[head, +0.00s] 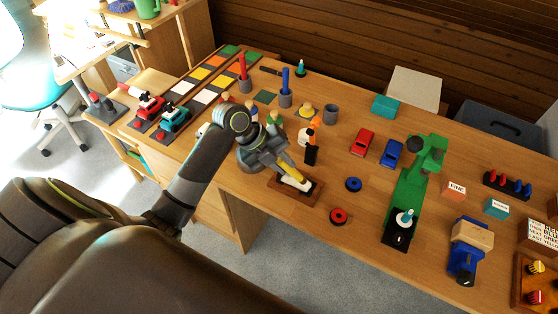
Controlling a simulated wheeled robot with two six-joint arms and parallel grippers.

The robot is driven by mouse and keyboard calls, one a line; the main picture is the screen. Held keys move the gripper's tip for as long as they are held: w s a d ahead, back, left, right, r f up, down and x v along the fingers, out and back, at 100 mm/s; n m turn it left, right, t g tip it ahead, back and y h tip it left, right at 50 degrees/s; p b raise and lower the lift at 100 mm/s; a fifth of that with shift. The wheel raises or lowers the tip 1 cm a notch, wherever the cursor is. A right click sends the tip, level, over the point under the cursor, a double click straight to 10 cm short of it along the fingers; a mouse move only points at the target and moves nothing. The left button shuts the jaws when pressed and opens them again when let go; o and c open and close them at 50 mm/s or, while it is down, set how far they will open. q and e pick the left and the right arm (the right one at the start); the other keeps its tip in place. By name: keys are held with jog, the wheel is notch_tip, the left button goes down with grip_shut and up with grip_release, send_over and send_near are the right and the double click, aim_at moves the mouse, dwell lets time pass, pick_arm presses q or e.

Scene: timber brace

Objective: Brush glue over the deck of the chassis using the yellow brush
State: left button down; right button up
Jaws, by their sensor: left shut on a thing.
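My left gripper (272,158) is shut on the yellow brush (288,163), whose lower end points down to the right. The brush tip is over or against a pale block (297,183), which looks like the chassis; I cannot tell whether they touch. The pale block rests on a dark inset in a brown wooden board (303,198) near the table's front edge. The gripper and brush hide part of the board's far side. Any glue on the deck is too small to make out. My right gripper is not in view.
A green press (408,190) stands farther right. Bare tabletop lies between the rings and press.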

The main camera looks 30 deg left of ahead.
pick_arm(q)
jog(key=shift+a, duration=4.05)
jog(key=shift+d+b, duration=0.85)
jog(key=shift+d, duration=3.25)
jog(key=shift+r+p, duration=2.35)
jog(key=shift+r, duration=0.65)
jog(key=shift+r+p, duration=1.2)
jog(key=shift+r, duration=0.35)
jog(key=shift+f, duration=0.2)
